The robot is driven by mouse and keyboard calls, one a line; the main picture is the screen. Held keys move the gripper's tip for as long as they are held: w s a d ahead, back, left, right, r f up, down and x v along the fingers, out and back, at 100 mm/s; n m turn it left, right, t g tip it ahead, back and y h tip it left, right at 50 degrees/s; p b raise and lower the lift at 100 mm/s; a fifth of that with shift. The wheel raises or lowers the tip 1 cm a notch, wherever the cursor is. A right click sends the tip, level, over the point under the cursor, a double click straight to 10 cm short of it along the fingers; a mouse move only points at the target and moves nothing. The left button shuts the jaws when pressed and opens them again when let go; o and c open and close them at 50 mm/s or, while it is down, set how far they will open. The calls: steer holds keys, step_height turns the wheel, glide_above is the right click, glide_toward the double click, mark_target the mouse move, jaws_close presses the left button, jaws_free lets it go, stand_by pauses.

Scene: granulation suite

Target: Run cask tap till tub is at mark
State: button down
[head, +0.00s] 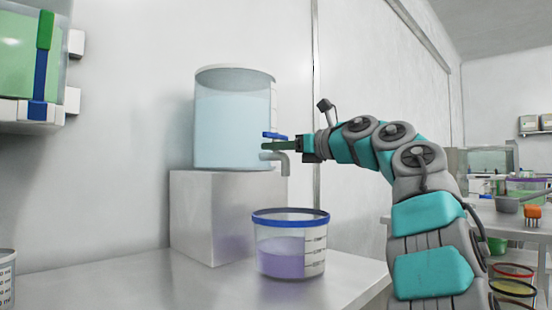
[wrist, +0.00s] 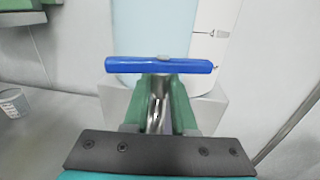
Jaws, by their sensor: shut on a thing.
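The cask (head: 234,130) is a clear cylinder of pale blue liquid on a white block. Its metal tap (head: 283,160) sticks out at the lower right, with a blue handle (wrist: 125,65) lying crosswise in the wrist view. My gripper (head: 272,145) is shut on the tap handle, its green fingers reaching in from the right. The tub (head: 291,223), clear with a blue rim, stands below the spout. It holds purple liquid to roughly half its height, beside printed level lines. No stream shows between spout and tub. Which line is the mark is too small to tell.
The white block (head: 195,215) stands on a pale bench (head: 130,285) against the wall. A marked container (head: 6,278) is cut off at the lower left. Bare bench lies left of the tub.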

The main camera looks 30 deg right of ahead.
steer(key=shift+m+t+h+b, duration=0.65)
steer(key=shift+m+h, duration=0.45)
steer(key=shift+h, duration=0.3)
steer(key=shift+m+h, duration=0.5)
steer(key=shift+h, duration=0.4)
steer(key=c, duration=0.7)
jaws_free()
steer(key=shift+c, duration=0.2)
steer(key=shift+s, duration=0.1)
steer(key=s+d+b, duration=0.1)
steer(key=s, duration=0.6)
steer(key=shift+s+d, duration=0.2)
steer(key=shift+s, duration=0.05)
